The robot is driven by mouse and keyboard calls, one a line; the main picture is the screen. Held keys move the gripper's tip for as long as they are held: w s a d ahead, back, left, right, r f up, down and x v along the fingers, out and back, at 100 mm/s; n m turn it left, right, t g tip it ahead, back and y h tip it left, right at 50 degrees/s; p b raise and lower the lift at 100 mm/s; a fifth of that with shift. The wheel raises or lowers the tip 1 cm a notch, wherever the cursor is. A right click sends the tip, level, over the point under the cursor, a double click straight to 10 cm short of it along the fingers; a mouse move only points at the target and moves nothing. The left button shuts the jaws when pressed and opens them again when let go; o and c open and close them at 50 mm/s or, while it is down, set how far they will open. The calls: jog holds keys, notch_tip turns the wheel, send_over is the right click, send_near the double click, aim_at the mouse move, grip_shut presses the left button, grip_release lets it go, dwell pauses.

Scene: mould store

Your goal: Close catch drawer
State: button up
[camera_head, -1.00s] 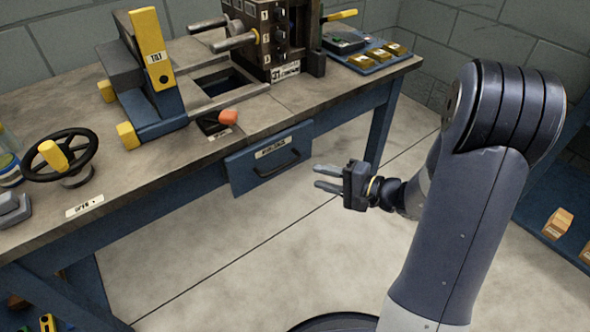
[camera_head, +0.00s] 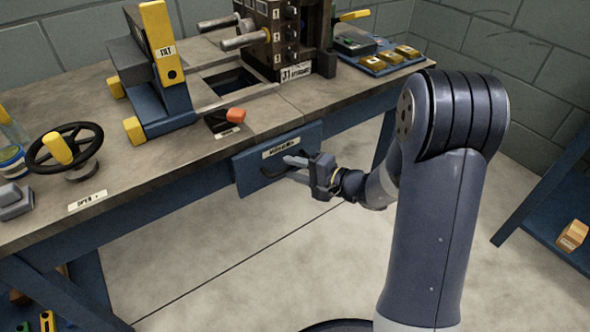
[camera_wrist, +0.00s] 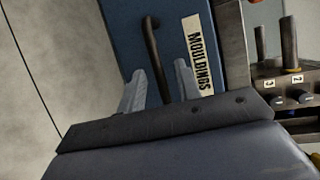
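The catch drawer's blue front (camera_head: 246,173) hangs under the bench edge in the head view, with a MOULDINGS label and a dark bar handle. It appears to stand a little out from the bench; how far, I cannot tell. The front also fills the upper middle of the wrist view (camera_wrist: 125,38). My gripper (camera_head: 288,167) is at the front's lower right part, by the handle. In the wrist view its fingers (camera_wrist: 159,86) are apart, with the handle (camera_wrist: 155,50) seen between them. I cannot tell whether the fingertips touch the drawer.
The bench top (camera_head: 150,190) carries a blue and yellow tilt stand (camera_head: 150,75), a black handwheel (camera_head: 75,135), an orange-knobbed lever (camera_head: 235,115) and a dark numbered block (camera_head: 285,40). A blue shelf (camera_head: 550,225) stands at the right. The floor before the drawer is clear.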

grip_shut()
dwell(0.3)
dwell(0.4)
